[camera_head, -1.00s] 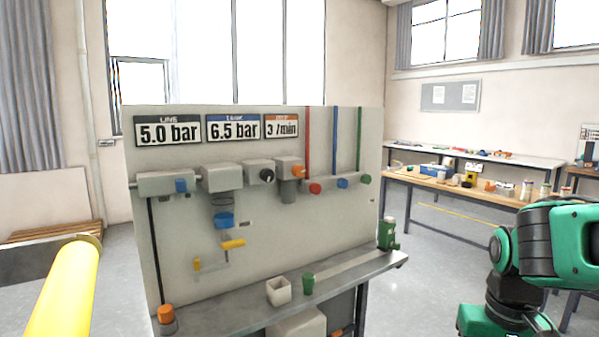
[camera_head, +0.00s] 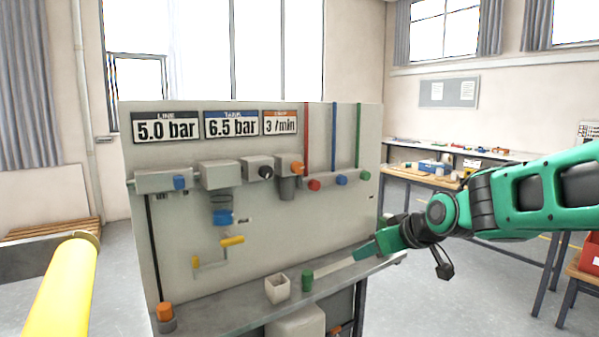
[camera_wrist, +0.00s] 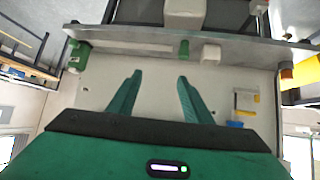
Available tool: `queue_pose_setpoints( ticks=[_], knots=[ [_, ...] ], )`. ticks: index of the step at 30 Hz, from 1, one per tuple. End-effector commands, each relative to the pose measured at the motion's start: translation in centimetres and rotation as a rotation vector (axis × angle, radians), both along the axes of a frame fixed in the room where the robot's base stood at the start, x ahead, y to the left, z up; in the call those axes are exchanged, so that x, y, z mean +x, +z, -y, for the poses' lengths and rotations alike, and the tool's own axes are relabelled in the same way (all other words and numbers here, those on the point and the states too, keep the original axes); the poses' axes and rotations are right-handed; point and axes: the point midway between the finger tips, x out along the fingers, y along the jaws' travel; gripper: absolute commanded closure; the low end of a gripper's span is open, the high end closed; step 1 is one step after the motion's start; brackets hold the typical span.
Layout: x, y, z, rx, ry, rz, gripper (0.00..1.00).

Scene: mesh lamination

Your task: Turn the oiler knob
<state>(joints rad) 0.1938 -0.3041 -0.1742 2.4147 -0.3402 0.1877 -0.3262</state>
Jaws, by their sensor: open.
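The oiler (camera_head: 286,185) hangs on the grey wall panel under the "3 /min" sign, with an orange knob (camera_head: 297,168) at its upper right. My gripper (camera_head: 362,251) is in front of the panel's lower right, above the bench shelf, well below and to the right of that knob. The wrist view shows the two green fingers (camera_wrist: 158,76) spread apart with nothing between them. The wrist view does not clearly show the oiler knob.
Red (camera_head: 314,184), blue (camera_head: 341,180) and green (camera_head: 364,175) knobs sit right of the oiler. A black knob (camera_head: 266,172) is to its left. A white box (camera_head: 277,289) and green cup (camera_head: 307,281) stand on the shelf (camera_head: 230,319). A yellow crank (camera_head: 232,241) sticks out lower left.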

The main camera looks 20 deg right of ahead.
Motion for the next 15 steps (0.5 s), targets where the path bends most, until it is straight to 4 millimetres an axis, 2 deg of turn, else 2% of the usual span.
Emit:
queue_pose_setpoints(
  ticks=[1,3,6,10,15],
  knots=[
    [2.5,2.0,-1.5,-0.006,0.054,0.1,0.55],
    [5.4,5.2,-3.5,-0.01,0.118,0.245,0.55],
    [8.1,9.4,-5.8,-0.006,0.181,0.424,0.55],
    [9.9,13.5,-7.7,0.007,0.22,0.591,0.55],
    [10.8,16.0,-8.7,0.018,0.234,0.688,0.55]
  ],
)
